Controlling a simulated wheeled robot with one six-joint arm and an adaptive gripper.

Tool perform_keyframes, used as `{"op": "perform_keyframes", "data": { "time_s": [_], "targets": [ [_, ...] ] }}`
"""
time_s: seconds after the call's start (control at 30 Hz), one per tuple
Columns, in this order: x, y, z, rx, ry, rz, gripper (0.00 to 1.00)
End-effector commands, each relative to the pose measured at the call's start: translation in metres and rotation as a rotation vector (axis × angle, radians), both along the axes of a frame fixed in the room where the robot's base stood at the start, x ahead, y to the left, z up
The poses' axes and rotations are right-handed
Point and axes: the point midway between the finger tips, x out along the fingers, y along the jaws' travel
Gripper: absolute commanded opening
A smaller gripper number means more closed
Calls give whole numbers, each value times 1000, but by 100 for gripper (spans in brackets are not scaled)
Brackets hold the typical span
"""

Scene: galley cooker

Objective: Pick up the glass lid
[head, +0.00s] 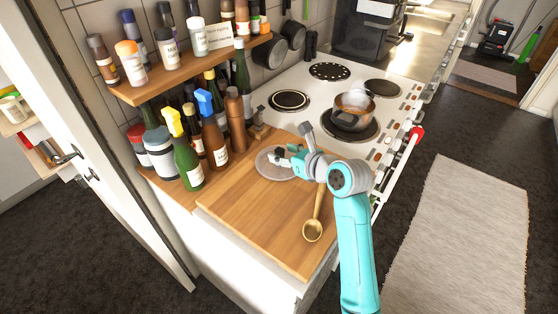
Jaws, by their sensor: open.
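The glass lid (269,170) is a round, greyish, see-through disc. It lies flat on the wooden worktop (245,215), towards the back and near the cooker. My gripper (279,156) is open over the lid's upper right part, and the gripper and wrist hide some of the lid. I cannot tell whether the fingers touch the lid or its knob.
A brass ladle (313,228) lies right of the lid on the worktop. Bottles, including a green one (188,165) and a brown pepper mill (235,120), crowd the left. A pot (353,112) stands on the white cooker (310,95). The worktop's front left is clear.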

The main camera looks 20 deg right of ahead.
Motion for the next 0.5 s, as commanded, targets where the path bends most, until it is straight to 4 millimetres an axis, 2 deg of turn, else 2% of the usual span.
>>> {"op": "perform_keyframes", "data": {
  "time_s": [0.2, 0.47, 0.5],
  "targets": [
    [22, 8, -10, 0, 0, 1, 56],
    [25, 9, -11, 0, -1, 0, 56],
    [25, 9, -11, 0, -1, 0, 54]
  ]
}}
